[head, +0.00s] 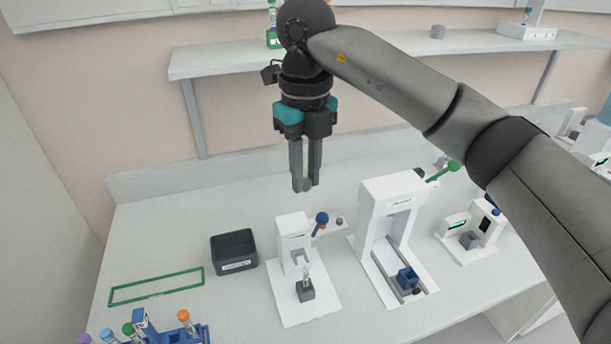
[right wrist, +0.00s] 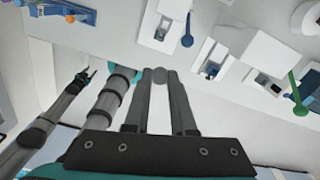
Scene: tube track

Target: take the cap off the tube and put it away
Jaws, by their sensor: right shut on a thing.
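My right gripper (head: 303,187) hangs high over the back of the bench, fingers down. In the right wrist view its fingers (right wrist: 159,78) are shut on a small round grey cap (right wrist: 160,73). An upright clear tube (head: 306,274) stands in a grey block (head: 305,291) on a white station (head: 293,240) with a blue-knobbed lever. No coloured cap shows on this tube. The gripper is well above the station and apart from it. A dark arm end at the left of the right wrist view may be my left gripper (right wrist: 88,75); its jaws are too small to read.
A dark box (head: 233,250) stands left of the station, beside a green outlined rectangle (head: 156,287). A blue rack (head: 175,333) with several capped tubes is at front left. A taller white press (head: 393,205) with a green lever stands right. A shelf (head: 225,62) runs behind.

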